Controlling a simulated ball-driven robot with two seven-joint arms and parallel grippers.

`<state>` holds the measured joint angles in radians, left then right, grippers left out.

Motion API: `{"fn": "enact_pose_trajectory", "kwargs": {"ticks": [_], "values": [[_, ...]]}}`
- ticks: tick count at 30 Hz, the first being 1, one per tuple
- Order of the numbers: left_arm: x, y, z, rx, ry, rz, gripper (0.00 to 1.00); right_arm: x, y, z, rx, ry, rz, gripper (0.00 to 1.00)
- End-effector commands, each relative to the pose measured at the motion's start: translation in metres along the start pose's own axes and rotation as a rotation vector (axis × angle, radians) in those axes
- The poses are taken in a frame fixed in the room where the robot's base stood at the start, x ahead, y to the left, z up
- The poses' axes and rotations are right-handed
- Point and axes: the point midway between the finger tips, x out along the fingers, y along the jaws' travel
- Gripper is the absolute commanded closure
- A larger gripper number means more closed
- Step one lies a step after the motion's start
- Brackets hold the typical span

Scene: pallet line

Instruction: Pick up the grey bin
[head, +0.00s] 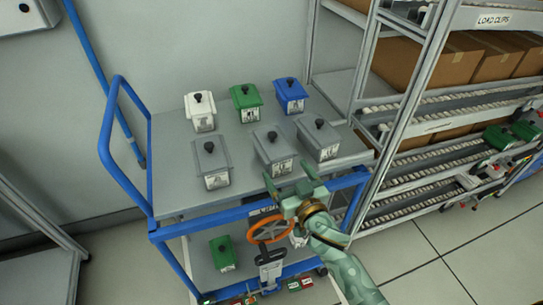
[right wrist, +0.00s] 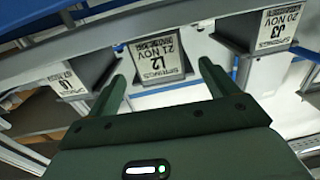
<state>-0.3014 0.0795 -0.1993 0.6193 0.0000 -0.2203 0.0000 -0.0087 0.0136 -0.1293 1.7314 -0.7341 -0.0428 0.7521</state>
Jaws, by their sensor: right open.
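Three lidded grey bins with black knobs stand in the front row on the cart's top: a left one (head: 211,162), a middle one (head: 271,145) and a right one (head: 319,138). My right gripper (head: 288,177) is open and empty at the cart's front edge, just in front of the middle grey bin. In the right wrist view, upside down, a bin with a label reading L2, 21 NOV (right wrist: 159,54) lies ahead between the open fingers (right wrist: 164,75), apart from them. My left gripper is not in view.
Behind stand a white bin (head: 201,112), a green bin (head: 245,97) and a blue bin (head: 290,93). The cart (head: 168,203) has a blue frame and an orange wheel (head: 270,229); another green bin (head: 222,253) sits below. A metal rack (head: 382,75) with cardboard boxes borders the right.

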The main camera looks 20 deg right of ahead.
Motion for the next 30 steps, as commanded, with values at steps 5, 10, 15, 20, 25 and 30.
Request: {"fn": "enact_pose_trajectory", "kwargs": {"ticks": [5, 10, 15, 20, 25, 30], "values": [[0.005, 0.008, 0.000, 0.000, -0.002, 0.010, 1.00, 0.022, 0.000, 0.002, 0.000, -0.002, -0.001, 0.15], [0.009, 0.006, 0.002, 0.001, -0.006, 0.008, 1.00, 0.040, 0.000, 0.002, -0.002, -0.001, -0.002, 0.15], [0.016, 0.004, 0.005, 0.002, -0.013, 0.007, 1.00, 0.069, 0.000, 0.003, -0.001, -0.003, -0.002, 0.15], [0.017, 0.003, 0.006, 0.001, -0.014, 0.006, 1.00, 0.078, 0.000, 0.002, 0.000, -0.003, -0.001, 0.15], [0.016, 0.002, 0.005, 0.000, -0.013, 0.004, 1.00, 0.078, 0.000, 0.001, 0.000, -0.003, -0.001, 0.15], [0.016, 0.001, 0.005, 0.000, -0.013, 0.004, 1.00, 0.078, 0.000, 0.001, 0.000, -0.003, -0.001, 0.62]]}}
